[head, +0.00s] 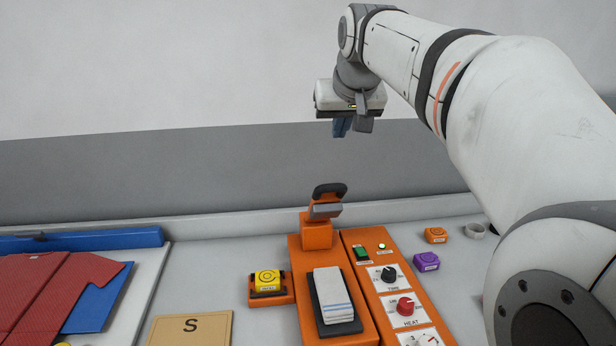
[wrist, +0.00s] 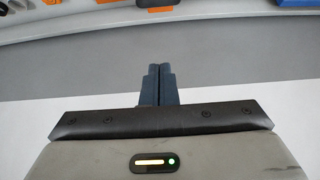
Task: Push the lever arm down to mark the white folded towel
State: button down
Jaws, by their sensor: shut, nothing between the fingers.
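The white folded towel (head: 333,291) with blue stripes lies on the dark pad (head: 345,329) of the orange marking press (head: 295,270). The press's lever arm (head: 328,191) stands raised at the back, with a dark handle on top and a grey head below it. My gripper (head: 341,127) is up in the air above and slightly behind the lever, clear of it. In the wrist view my gripper (wrist: 155,84) has its blue-grey fingers together with nothing between them.
A control panel (head: 400,285) with knobs and a green light stands right of the press. A yellow block (head: 267,281) sits in an orange holder on the left. Purple (head: 426,261) and orange (head: 435,235) blocks lie right.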

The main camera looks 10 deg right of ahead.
dwell(0.3)
jog(key=w+f, duration=0.1)
jog(key=f, duration=0.2)
jog(key=w+f, duration=0.1)
jog(key=f, duration=0.2)
jog(key=w+f+p, duration=0.1)
jog(key=w+f, duration=0.1)
jog(key=f, duration=0.2)
jog(key=shift+f, duration=0.5)
jog(key=shift+s, duration=0.15)
jog(key=shift+a, duration=0.1)
jog(key=shift+f, duration=0.1)
